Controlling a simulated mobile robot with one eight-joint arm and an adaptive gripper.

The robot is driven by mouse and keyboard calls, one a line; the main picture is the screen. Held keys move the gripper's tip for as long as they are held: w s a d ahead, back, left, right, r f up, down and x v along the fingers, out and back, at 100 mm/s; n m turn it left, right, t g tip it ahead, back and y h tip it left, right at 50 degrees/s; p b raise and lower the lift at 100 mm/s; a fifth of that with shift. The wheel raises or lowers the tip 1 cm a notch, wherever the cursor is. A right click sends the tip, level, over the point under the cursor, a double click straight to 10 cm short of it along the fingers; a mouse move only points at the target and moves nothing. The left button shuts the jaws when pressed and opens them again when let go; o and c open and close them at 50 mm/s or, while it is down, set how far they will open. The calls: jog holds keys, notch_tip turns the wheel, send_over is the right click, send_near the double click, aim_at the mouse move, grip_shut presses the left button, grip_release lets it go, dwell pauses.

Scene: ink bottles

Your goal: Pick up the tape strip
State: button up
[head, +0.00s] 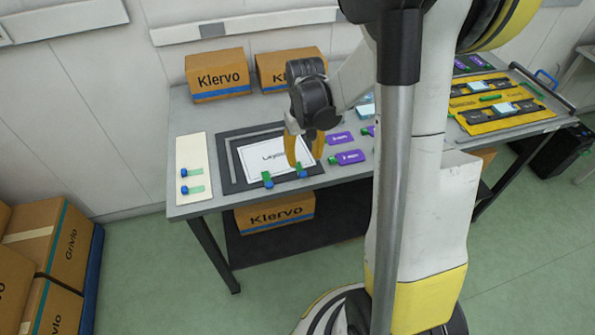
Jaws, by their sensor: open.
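One strip (301,173) is at the front edge of a white printed sheet (262,155), just below my gripper. Another strip (267,181) is at the sheet's front left. My arm hides part of the table to the right.
The sheet lies on a dark grey frame or mat (228,172). Klervo boxes (217,75) stand at the back. A yellow and black tray (500,118) is farther right.

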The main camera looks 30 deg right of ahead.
aim_at(302, 171)
jog(key=f+b, duration=0.1)
jog(key=f, duration=0.1)
jog(key=f+b, duration=0.1)
jog(key=f, duration=0.1)
jog(key=f+b, duration=0.1)
jog(key=f, duration=0.1)
jog(key=shift+s+a, duration=0.1)
jog(key=shift+a, duration=0.25)
jog(key=shift+r, duration=0.15)
jog(key=c, duration=0.8)
